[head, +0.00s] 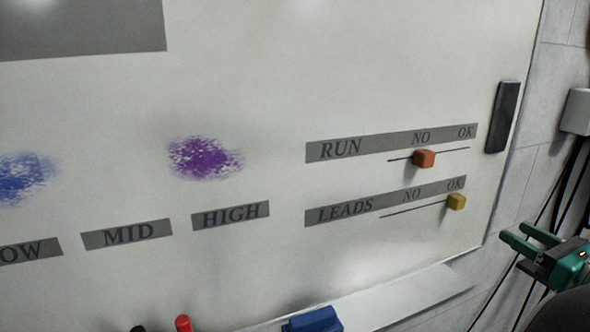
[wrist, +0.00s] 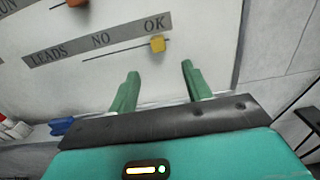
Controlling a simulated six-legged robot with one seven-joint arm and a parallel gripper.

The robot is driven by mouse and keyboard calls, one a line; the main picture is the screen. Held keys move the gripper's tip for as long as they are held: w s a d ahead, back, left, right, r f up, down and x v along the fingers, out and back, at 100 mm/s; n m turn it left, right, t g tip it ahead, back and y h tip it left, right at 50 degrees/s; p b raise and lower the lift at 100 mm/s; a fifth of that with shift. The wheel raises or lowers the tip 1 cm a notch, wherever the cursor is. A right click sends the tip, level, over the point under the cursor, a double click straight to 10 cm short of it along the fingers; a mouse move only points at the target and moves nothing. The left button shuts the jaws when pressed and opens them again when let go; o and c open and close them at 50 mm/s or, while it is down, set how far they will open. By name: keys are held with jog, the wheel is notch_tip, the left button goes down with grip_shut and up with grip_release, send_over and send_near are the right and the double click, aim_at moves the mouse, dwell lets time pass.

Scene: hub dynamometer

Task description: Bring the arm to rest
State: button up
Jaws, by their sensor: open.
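My gripper (head: 529,241) is at the right of the head view, beyond the whiteboard's lower right corner. In the wrist view its two green fingers (wrist: 158,88) are apart with nothing between them. The whiteboard (head: 350,60) fills most of the head view. Its RUN slider has an orange knob (head: 424,158) near NO. Its LEADS slider has a yellow knob (head: 456,202) at the OK end. In the wrist view the yellow knob (wrist: 157,43) shows above the fingers, apart from them.
A blue object (head: 312,320) and a red marker end (head: 183,323) are at the board's lower edge, by the pale ledge (head: 420,292). A black bar (head: 502,117) is on the board's right edge. Dark cables (head: 566,190) hang from a white wall box (head: 577,112) near my gripper.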

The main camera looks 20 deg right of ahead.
jog(key=w+a+f+n+g+y, duration=0.2)
jog(key=w+a+n+g+y, duration=0.25)
jog(key=a, duration=0.55)
jog(key=a+f+n+g, duration=0.2)
jog(key=a+n, duration=0.4)
jog(key=a, duration=0.2)
jog(key=w+a+f+n+g, duration=0.1)
jog(key=a+f+n+g, duration=0.2)
jog(key=a+n, duration=0.2)
jog(key=w+a+f+n+g, duration=0.1)
jog(key=a+f+n+g, duration=0.2)
jog(key=a+n, duration=0.3)
jog(key=shift+a+f+n, duration=0.1)
jog(key=shift+a+n, duration=0.1)
jog(key=shift+a, duration=1.2)
jog(key=shift+a+f+n, duration=0.1)
jog(key=shift+a+n, duration=0.05)
jog(key=shift+a, duration=1.2)
jog(key=s+a+f+n+h, duration=0.2)
jog(key=s+a+n+h, duration=0.2)
jog(key=n, duration=0.9)
jog(key=a+h, duration=0.1)
jog(key=a, duration=0.1)
jog(key=shift+a+n, duration=0.3)
jog(key=shift+a, duration=0.1)
